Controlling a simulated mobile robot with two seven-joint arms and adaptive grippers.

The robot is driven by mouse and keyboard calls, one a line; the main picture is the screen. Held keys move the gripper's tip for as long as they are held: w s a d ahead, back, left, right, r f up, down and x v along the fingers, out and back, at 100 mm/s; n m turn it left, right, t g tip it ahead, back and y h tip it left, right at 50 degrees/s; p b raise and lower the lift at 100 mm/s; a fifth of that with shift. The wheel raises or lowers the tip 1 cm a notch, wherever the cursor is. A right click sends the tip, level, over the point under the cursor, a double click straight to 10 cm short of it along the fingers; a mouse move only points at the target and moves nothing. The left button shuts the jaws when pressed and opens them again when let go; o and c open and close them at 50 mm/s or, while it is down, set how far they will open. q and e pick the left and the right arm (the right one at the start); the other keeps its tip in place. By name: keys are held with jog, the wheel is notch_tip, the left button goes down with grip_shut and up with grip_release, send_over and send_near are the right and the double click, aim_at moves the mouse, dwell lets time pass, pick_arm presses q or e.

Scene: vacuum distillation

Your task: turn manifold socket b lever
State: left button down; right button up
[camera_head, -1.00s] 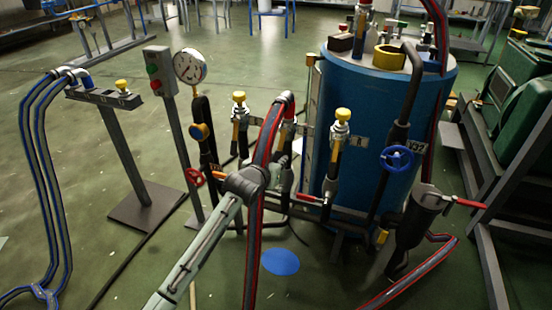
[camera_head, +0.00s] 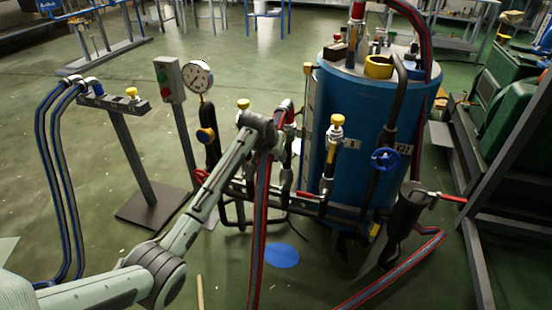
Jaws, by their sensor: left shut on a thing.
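The manifold (camera_head: 325,205) stands in front of the blue tank, with upright sockets in a row. The middle socket (camera_head: 287,112) has a red-and-black hose (camera_head: 257,235) at its top, which hangs down in front of the pipes. My left arm reaches up from the lower left, and my left gripper (camera_head: 280,140) is at the middle socket, partly behind the hose. It is shut on what seems to be the socket's lever; fingers and lever are mostly hidden. A red lever (camera_head: 308,194) lies low by the right socket (camera_head: 332,155). My right gripper is out of view.
The blue tank (camera_head: 345,110) stands behind the manifold with a blue handwheel (camera_head: 385,159). A pressure gauge (camera_head: 199,76) and a button box (camera_head: 168,79) are left of it. A hose stand (camera_head: 115,101) is further left. The floor in front is mostly clear, with a blue disc (camera_head: 281,255).

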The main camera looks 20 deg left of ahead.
pick_arm(q)
jog(key=shift+s+r+g, duration=0.15)
jog(key=shift+r+g, duration=1.4)
jog(key=shift+g, duration=0.45)
jog(key=c, duration=1.4)
grip_release()
jog(key=shift+r, duration=0.2)
jog(key=v, duration=1.1)
jog(key=shift+r, duration=0.4)
